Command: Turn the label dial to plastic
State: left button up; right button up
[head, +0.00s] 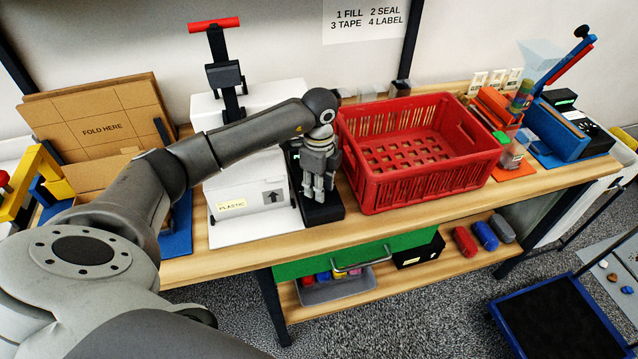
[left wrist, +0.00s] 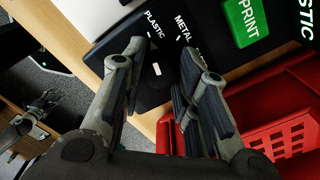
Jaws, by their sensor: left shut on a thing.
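The label station is a black box (head: 322,212) on the bench, between the white machine and the red crate. My left gripper (head: 318,196) reaches down onto it and hides the dial in the head view. In the left wrist view, the dark dial (left wrist: 157,70) with a short white mark sits between the fingers of my left gripper (left wrist: 158,85), which is shut on it. The words PLASTIC and METAL show beyond the dial; a third word is mostly hidden by a finger. The mark lies below PLASTIC; its exact setting is unclear. My right gripper (left wrist: 38,108) shows small at lower left.
A green PRINT button (left wrist: 246,20) is close to the fingers. The red crate (head: 425,182) stands right beside the station. A white machine (head: 248,190) with a PLASTIC label stands to the left. Folded cardboard (head: 100,125) stands at far left.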

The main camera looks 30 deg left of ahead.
dwell(0.5)
pick_arm(q)
jog(key=o, duration=1)
jog(key=shift+o, duration=0.2)
notch_tip(320, 180, up, 12)
